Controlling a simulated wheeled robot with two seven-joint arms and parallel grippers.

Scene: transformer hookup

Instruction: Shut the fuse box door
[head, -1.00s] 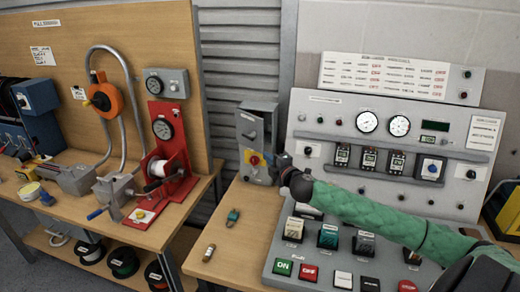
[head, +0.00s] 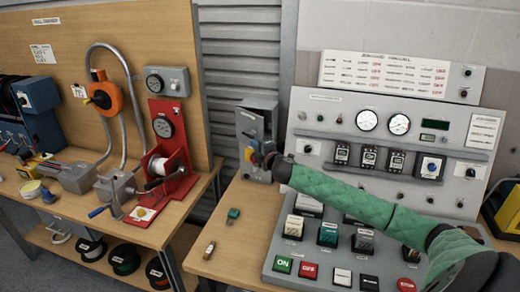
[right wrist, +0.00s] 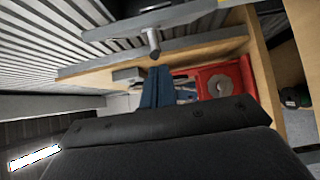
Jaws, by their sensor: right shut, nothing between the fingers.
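The grey fuse box (head: 268,105) stands on the bench left of the control panel. Its grey front door (head: 246,125) carries a dark handle, and a dark gap shows along the top behind it, so the door looks ajar. My right gripper (head: 258,154) is at the lower front of the box, over the spot of the red and yellow knob, which it mostly hides. I cannot tell whether it touches the door. In the right wrist view its blue-grey fingers (right wrist: 157,88) are together and empty, below a grey part with a protruding knob (right wrist: 153,43).
The control panel (head: 310,135) with gauges and switches stands to the right, under my right forearm. A small teal item (head: 233,214) and a small fuse-like cylinder (head: 210,250) lie on the bench in front. A red spool stand (head: 172,160) is on the left bench.

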